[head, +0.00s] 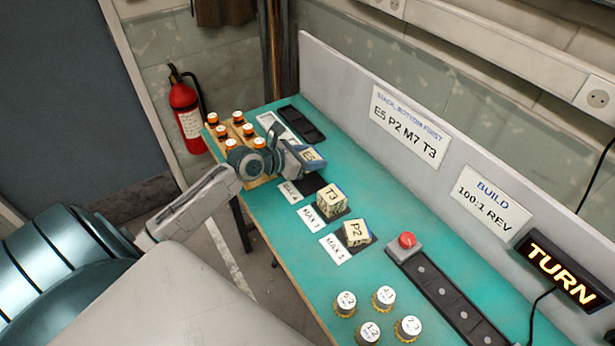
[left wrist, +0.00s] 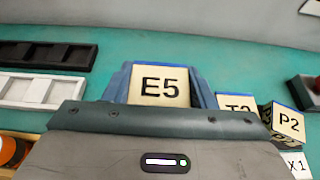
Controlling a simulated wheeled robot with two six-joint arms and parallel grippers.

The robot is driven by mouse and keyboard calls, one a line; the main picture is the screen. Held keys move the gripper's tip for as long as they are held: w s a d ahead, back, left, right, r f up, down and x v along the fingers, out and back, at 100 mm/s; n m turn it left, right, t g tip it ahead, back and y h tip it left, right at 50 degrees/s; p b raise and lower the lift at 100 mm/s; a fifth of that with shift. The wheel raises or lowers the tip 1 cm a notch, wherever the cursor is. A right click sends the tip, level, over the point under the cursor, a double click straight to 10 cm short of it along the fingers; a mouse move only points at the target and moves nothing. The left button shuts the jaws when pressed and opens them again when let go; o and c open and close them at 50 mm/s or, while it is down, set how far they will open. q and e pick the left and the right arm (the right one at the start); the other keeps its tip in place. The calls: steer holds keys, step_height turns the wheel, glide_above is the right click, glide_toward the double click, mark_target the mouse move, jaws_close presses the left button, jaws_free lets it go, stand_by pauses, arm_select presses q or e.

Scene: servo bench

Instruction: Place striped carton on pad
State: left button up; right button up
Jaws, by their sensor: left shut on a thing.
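My left gripper (head: 297,160) is shut on a cream block marked E5 (head: 311,155). In the left wrist view the E5 block (left wrist: 160,86) sits between the two blue-grey fingers, its label upright. A bare dark pad (head: 311,183) lies just below the gripper in the head view, partly covered by it. Blocks marked T3 (head: 331,198) and P2 (head: 356,233) stand on dark pads farther along the bench. No carton is plainly striped; the blocks show blue edges. My right gripper is not in view.
White MAX cards (head: 311,218) lie beside the pads. A rack with orange-capped bottles (head: 222,131) and dark and white trays (head: 302,124) are at the far end. A red button (head: 407,240), a dark strip (head: 440,286) and several round jars (head: 383,298) are nearer.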

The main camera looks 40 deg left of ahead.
mark_target(311, 181)
arm_select(q)
step_height(311, 181, down, 3)
steer(key=shift+d+r, duration=0.1)
steer(key=shift+f, duration=0.4)
step_height(311, 181, down, 3)
steer(key=shift+f+b, duration=0.15)
steer(key=shift+b, duration=0.15)
steer(key=shift+f, duration=0.2)
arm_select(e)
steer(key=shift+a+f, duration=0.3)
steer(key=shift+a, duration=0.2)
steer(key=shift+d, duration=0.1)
arm_select(q)
steer(key=shift+f, duration=0.1)
steer(key=o, duration=1)
steer(key=shift+c, duration=0.2)
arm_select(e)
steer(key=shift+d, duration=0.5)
